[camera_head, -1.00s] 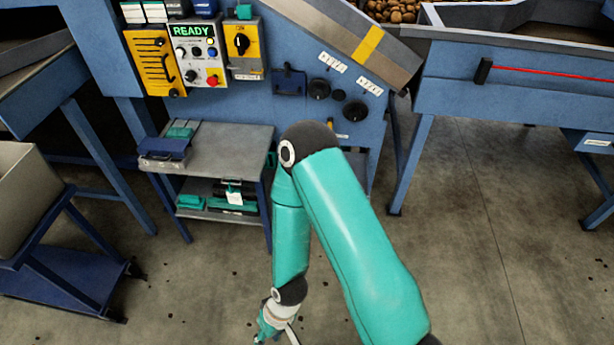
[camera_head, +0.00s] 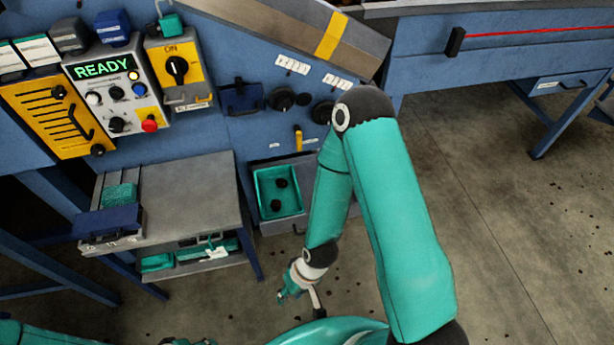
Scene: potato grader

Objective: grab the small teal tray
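The small teal tray (camera_head: 262,201) sits low at the front of the blue machine, inside a grey holder, just right of the metal side table. A few dark lumps lie in it. My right arm partly covers the right side of that spot. My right gripper (camera_head: 285,295) hangs below and in front of the tray, apart from it, over the floor; its fingers are too small to tell whether they are open. A bit of my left gripper (camera_head: 190,341) shows at the bottom edge, mostly cut off, far from the tray.
The metal side table (camera_head: 185,195) carries a blue box (camera_head: 108,223) and a teal block, with more teal items on its lower shelf. The control panel (camera_head: 118,90) reads READY. Floor (camera_head: 480,240) at the right is open, with scattered dark bits.

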